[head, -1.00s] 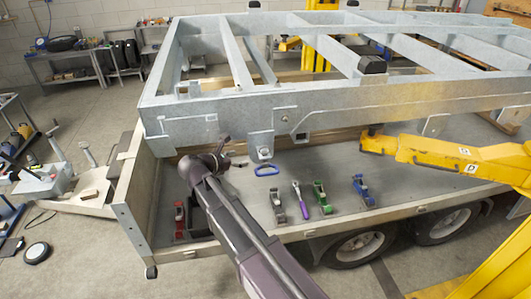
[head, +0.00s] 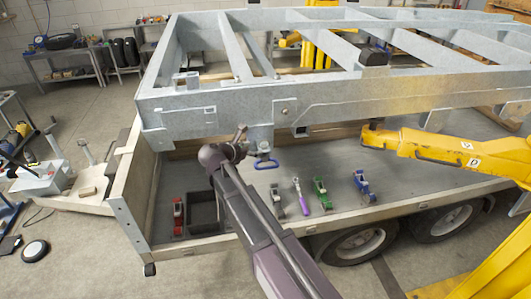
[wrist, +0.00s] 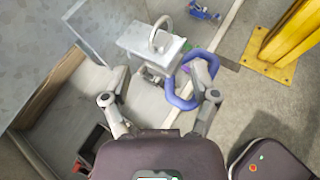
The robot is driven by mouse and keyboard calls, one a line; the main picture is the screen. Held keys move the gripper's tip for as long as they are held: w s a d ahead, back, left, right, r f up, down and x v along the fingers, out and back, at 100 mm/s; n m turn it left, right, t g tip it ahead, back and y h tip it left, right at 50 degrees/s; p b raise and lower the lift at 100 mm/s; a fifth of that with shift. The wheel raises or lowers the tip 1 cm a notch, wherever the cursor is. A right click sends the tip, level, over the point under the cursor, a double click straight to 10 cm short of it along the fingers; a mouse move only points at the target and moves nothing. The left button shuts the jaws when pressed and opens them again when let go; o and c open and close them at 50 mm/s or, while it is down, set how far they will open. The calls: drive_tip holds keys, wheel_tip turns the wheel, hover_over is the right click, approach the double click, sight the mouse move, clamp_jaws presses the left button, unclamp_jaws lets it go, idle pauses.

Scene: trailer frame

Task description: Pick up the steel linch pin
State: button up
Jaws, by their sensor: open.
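A small steel ring, which looks like part of the linch pin (wrist: 160,36), stands up from a grey bracket (wrist: 150,46) ahead of my gripper in the wrist view. The pin's shank cannot be made out. My gripper (wrist: 163,70) is open and empty, with its fingers spread to either side just short of the bracket. A blue loop (wrist: 173,92) lies behind the right finger, which hides part of it. In the head view my gripper (head: 240,139) is beside the hanging bracket (head: 260,139), with the blue loop (head: 266,165) just below it; the pin is not clear there.
The galvanized frame (head: 220,115) is above and behind my gripper. Red (head: 178,214), grey, purple, green (head: 321,193) and blue tools (head: 363,186) and a dark open box (head: 203,212) are on the trailer deck (head: 400,190). A yellow arm (head: 430,150) stands to the right.

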sight(264, 146)
drive_tip(key=shift+w+d+f, duration=0.2)
drive_tip(key=shift+w+d, duration=0.1)
drive_tip(key=shift+w, duration=0.05)
drive_tip(key=shift+w+d, duration=0.1)
drive_tip(key=shift+r+b+x, duration=0.2)
drive_tip(key=shift+b+x, duration=0.6)
drive_tip(key=shift+x, duration=1.65)
drive_tip(key=shift+d, duration=0.15)
clamp_jaws()
